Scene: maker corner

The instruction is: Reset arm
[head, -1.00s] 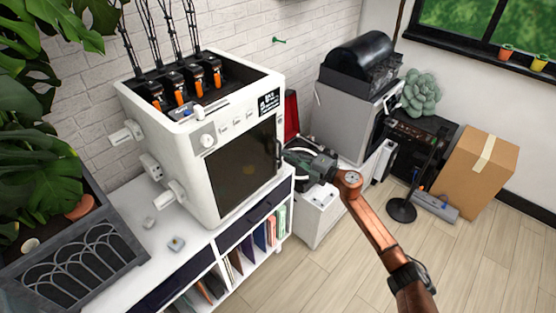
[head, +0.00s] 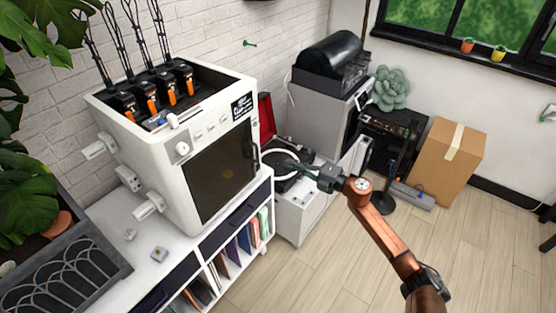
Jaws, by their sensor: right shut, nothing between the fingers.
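My right arm comes in from the lower right. Its right gripper (head: 286,165) is shut and empty, pointing left. In the picture it lies over the record player, to the right of the printer's door handle and apart from it. The white 3D printer (head: 180,130) stands on a white shelf unit. Its dark front door (head: 222,172) looks shut, with a black handle (head: 254,157) on the right side. My left gripper is not in view.
A record player (head: 292,205) with a raised red lid sits on a white cabinet. Behind it stands a grey machine (head: 322,115). A cardboard box (head: 446,165) and a black stand (head: 382,203) are on the right. The wooden floor (head: 470,250) is clear in front. A plant box (head: 75,275) is at lower left.

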